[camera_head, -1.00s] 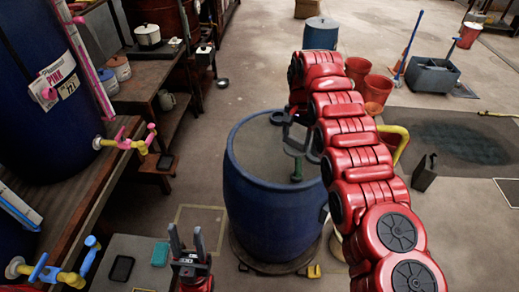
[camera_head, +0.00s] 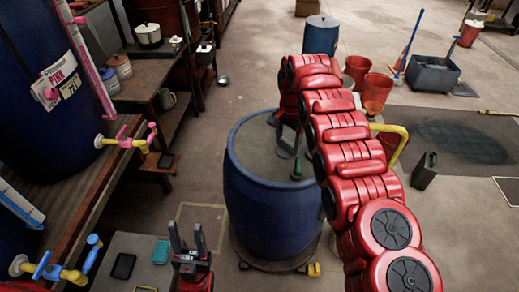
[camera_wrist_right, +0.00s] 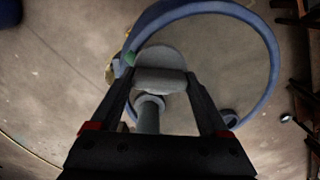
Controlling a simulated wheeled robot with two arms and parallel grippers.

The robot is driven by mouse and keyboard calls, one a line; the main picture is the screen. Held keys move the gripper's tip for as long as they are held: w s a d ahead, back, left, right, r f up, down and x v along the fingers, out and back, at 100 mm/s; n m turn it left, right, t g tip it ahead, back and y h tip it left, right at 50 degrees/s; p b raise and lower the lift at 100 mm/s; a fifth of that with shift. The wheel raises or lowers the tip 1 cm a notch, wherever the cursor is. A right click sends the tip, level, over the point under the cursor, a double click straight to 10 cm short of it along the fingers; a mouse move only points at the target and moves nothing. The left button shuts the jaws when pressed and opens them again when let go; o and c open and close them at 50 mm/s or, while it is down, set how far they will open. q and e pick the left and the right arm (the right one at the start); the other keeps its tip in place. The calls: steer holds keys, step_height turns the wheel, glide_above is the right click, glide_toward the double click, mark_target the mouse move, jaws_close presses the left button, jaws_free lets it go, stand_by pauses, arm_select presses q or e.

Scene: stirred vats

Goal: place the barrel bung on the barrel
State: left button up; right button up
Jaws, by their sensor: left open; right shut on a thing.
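The blue barrel (camera_head: 265,208) stands upright in the middle of the head view, and its rim also shows in the right wrist view (camera_wrist_right: 272,55). My right gripper (camera_wrist_right: 160,82) is shut on a grey piece, the barrel bung (camera_wrist_right: 158,56), with a rounded bar between the fingertips. In the head view the grey-green bung (camera_head: 296,166) shows over the barrel's top, partly hidden by my right arm. I cannot tell whether it touches the top. A dark round spot (camera_wrist_right: 228,117) lies near the rim. My left gripper (camera_head: 187,236) is open and empty, left of the barrel.
A wooden bench (camera_head: 82,205) with taps and a large blue vat (camera_head: 45,110) stand at the left. Red buckets (camera_head: 376,92), a grey mop bucket (camera_head: 433,73) and a dark can (camera_head: 424,172) stand to the right. The floor behind the barrel is mostly clear.

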steer(key=shift+s+a+f+m, duration=0.15)
steer(key=shift+a+m, duration=0.15)
steer(key=shift+a, duration=0.2)
steer(key=shift+a+f+m+p, duration=0.2)
steer(key=shift+m+p, duration=0.15)
steer(key=shift+m, duration=0.05)
steer(key=shift+s+a+f+m, duration=0.1)
steer(key=shift+a+f+m, duration=0.25)
steer(key=shift+a, duration=0.2)
steer(key=shift+s+a+f+m+p, duration=0.15)
steer(key=shift+a+f+m+p, duration=0.25)
steer(key=shift+a+m, duration=0.25)
steer(key=shift+s+a+f+m+p, duration=0.15)
steer(key=shift+a+f+m+p, duration=0.2)
steer(key=shift+a+m, duration=0.25)
steer(key=shift+s+a+f+m, duration=0.15)
steer(key=shift+a+f+m, duration=0.1)
steer(key=shift+m, duration=0.25)
steer(key=shift+s+a+f, duration=0.1)
